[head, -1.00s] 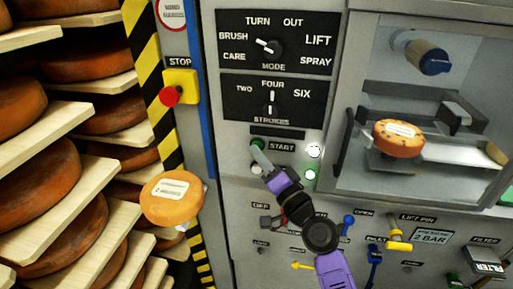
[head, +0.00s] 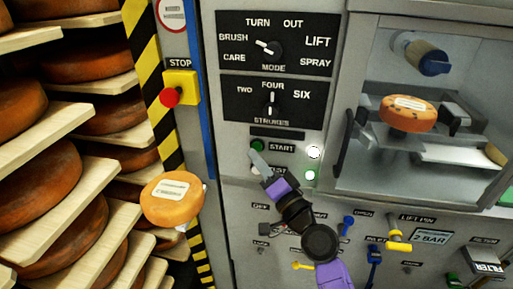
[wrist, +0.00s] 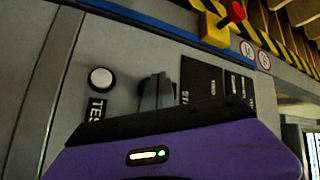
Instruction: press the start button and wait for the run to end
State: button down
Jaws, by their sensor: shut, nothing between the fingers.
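The green start button (head: 257,146) sits left of the START label on the machine's panel. My gripper (head: 254,154) is shut and empty, its fingertips just below the button in the head view; I cannot tell whether they touch it. In the wrist view my gripper (wrist: 158,90) covers much of the button. Inside the machine's window, an orange cheese wheel (head: 409,116) with a label is raised above the metal support.
A red stop button (head: 169,97) on a yellow box is up left. A labelled cheese wheel (head: 172,203) stands out by the shelves. The mode knob (head: 270,47) points toward BRUSH, the strokes knob (head: 272,104) toward FOUR. A white test button (wrist: 101,79) is close to my gripper.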

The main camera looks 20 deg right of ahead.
jog(key=s+a, duration=0.1)
jog(key=s, duration=0.1)
jog(key=s+a+p, duration=0.1)
jog(key=s+a, duration=0.1)
dwell(0.4)
jog(key=shift+d, duration=0.1)
dwell(0.5)
jog(key=s+f+n+g+h, duration=0.1)
jog(key=s+f+n+g, duration=0.1)
jog(key=s, duration=1.1)
jog(key=s+f+n+g+h, duration=0.1)
jog(key=s+f+n, duration=0.3)
jog(key=s, duration=1)
jog(key=s+f+n+g, duration=0.2)
jog(key=s+f+n, duration=0.1)
jog(key=s, duration=1.1)
jog(key=shift+s+d+f+n+g+h, duration=0.15)
jog(key=shift+s+f+n+g+h, duration=0.15)
jog(key=shift+n+h, duration=0.15)
jog(key=shift+w, duration=0.1)
dwell(1.9)
